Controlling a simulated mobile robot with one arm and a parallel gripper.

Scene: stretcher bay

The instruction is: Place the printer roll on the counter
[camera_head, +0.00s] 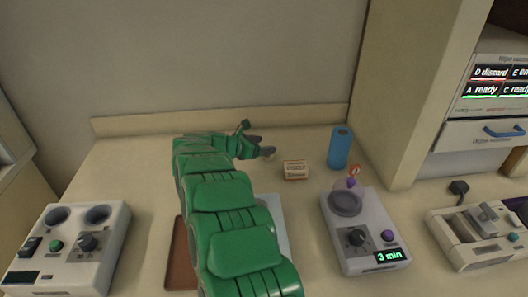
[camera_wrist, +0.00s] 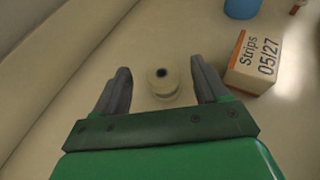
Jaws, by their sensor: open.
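The printer roll (camera_wrist: 163,84), a small cream roll with a dark core hole, stands upright on the counter (camera_head: 125,170) in the wrist view. My gripper (camera_head: 262,146) is low over the back of the counter, its fingers pointing right in the head view. In the wrist view its two grey fingers are open on either side of the roll, with a visible gap on each side. I cannot make out the roll in the head view; my gripper and green arm cover that area.
A strips box (camera_head: 295,170) stands close to the gripper, near the right finger in the wrist view (camera_wrist: 256,62). A blue cylinder (camera_head: 340,148) is behind it. A timer device (camera_head: 365,232) stands at front right, a grey two-well device (camera_head: 75,245) at front left. A wall closes the back.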

